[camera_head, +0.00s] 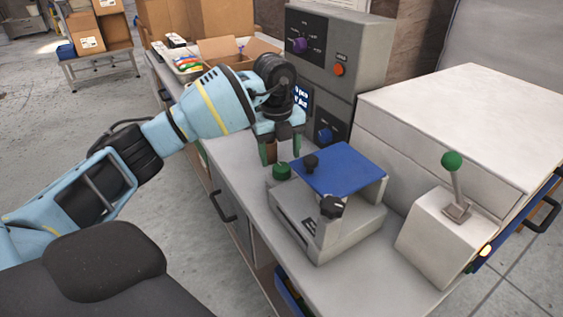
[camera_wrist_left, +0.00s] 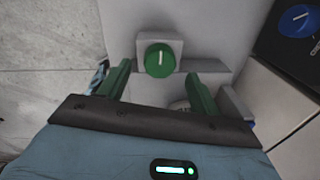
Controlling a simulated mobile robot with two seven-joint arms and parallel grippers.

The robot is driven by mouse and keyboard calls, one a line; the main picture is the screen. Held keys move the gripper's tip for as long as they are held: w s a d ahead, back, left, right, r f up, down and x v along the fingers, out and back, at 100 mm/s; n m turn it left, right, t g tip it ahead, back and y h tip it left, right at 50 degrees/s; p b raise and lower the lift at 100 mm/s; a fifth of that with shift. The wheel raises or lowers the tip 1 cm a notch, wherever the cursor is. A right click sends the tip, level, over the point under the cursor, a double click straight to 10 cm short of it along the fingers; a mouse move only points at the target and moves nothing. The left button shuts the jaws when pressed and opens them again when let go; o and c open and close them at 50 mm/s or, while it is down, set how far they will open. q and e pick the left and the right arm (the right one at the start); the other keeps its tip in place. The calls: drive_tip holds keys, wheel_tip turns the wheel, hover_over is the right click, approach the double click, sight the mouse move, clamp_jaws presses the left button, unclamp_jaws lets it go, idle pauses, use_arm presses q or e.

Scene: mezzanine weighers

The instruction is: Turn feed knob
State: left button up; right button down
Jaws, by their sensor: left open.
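A round green knob (camera_head: 282,171) with a white pointer line sits at the left corner of a grey scale base (camera_head: 325,238). It also shows in the left wrist view (camera_wrist_left: 159,60), centred just beyond my finger gap, its line pointing roughly straight up. My left gripper (camera_head: 283,151) is open and points down above the green knob; the fingers (camera_wrist_left: 157,70) look clear of it. A purple knob (camera_head: 299,45) and a blue knob (camera_head: 325,135) are on the upright grey cabinet. The labels are too small to read, so I cannot tell which knob is feed. My right gripper is out of view.
A blue plate (camera_head: 340,168) and black knobs (camera_head: 331,206) are on the scale. A green-topped lever (camera_head: 452,162) stands at right beside a large white box (camera_head: 465,120). An orange button (camera_head: 338,70) is on the cabinet. Cardboard boxes (camera_head: 225,50) stand behind my arm.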

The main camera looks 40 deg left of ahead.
sight(281, 166)
use_arm(q)
wheel_tip(281, 166, down, 2)
drive_tip(key=shift+f, duration=0.1)
drive_tip(key=shift+w+f, duration=0.1)
drive_tip(key=shift+f, duration=0.45)
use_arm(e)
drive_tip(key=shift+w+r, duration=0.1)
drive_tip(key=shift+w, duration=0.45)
use_arm(q)
drive_tip(key=c, duration=1)
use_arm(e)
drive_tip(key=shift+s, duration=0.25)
